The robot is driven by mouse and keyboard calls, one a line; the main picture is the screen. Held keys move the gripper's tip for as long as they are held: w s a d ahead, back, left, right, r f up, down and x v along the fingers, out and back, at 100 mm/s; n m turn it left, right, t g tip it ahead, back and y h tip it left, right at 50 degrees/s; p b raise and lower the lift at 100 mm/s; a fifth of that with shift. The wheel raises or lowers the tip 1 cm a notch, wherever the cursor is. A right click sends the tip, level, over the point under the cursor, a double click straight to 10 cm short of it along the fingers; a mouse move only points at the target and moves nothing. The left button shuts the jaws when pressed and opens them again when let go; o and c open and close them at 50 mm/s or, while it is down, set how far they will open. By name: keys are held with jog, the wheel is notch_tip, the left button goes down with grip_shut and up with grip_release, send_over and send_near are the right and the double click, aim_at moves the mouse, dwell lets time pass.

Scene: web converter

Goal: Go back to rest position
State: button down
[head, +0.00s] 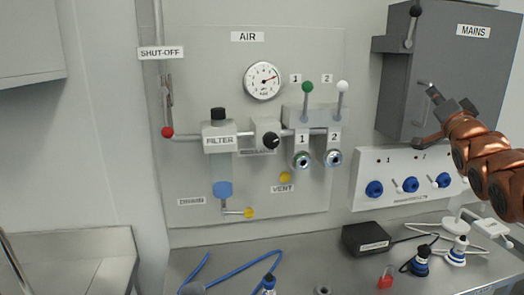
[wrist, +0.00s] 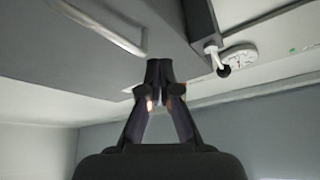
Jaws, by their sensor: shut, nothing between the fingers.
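My gripper (wrist: 161,74) is shut and empty; its two dark fingers meet at the tips in the wrist view. In the head view my copper-coloured arm reaches in from the right edge, and its end is in front of the lower part of the grey MAINS cabinet (head: 462,75). I cannot tell whether it touches the cabinet. In the wrist view a grey box-like surface (wrist: 60,60) fills the upper left behind the fingers.
The AIR panel (head: 210,80) with its gauge (head: 263,81) is on the wall. Below MAINS is a white panel with blue sockets (head: 374,189). The bench holds a black box (head: 366,238), a red padlock (head: 386,278) and a blue hose (head: 235,276). Space before the AIR panel is clear.

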jog(key=s+a+f+n+g, duration=0.1)
jog(key=a+f+g, duration=0.6)
jog(key=f, duration=0.6)
jog(key=s+a+f+n+g, duration=0.1)
jog(key=s+a+f+g, duration=0.3)
jog(key=f, duration=0.3)
jog(key=s+a+f+n+g, duration=0.1)
jog(key=s+a+f+n, duration=0.1)
jog(key=s+a+f, duration=0.4)
jog(key=s+a+f+n+g+y, duration=0.1)
jog(key=s+a+f+n+g, duration=0.1)
jog(key=s, duration=0.9)
jog(key=s+a+f+n+g+y, duration=0.1)
jog(key=s+a+f+g, duration=0.4)
jog(key=s+f, duration=0.3)
jog(key=s+a+f+n+g, duration=0.2)
jog(key=s+f+g, duration=0.3)
jog(key=s, duration=0.9)
jog(key=shift+s+a+f+n+y, duration=0.15)
jog(key=shift+s+a+n+y, duration=0.2)
jog(key=shift+a, duration=0.5)
jog(key=shift+w, duration=0.1)
